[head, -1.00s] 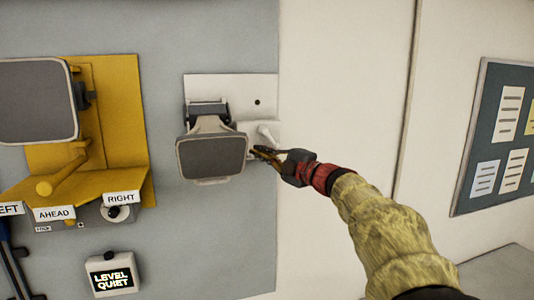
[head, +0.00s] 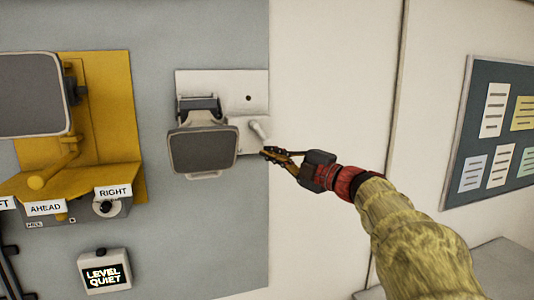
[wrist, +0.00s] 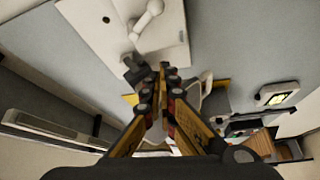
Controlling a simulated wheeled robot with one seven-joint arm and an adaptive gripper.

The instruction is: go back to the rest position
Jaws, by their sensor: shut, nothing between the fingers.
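My gripper (head: 268,153) is shut and empty. In the head view its fingertips are just right of the lower right part of the white wall plate (head: 249,84). A grey-faced horn (head: 204,151) hangs on that plate, to the left of the gripper. A small white lever (head: 258,130) sticks out of the plate just above the fingertips. In the wrist view the gripper (wrist: 164,68) points towards the plate (wrist: 83,22), with the white lever (wrist: 149,17) beyond the tips. I cannot tell the exact gap between fingertips and plate.
At left are a yellow panel (head: 112,85) with a handle (head: 45,176), another grey-faced horn (head: 28,95), and labels AHEAD and RIGHT. Below is a box (head: 104,271) reading LEVEL QUIET. A notice board (head: 470,135) hangs at right. The cream wall (head: 330,60) between is bare.

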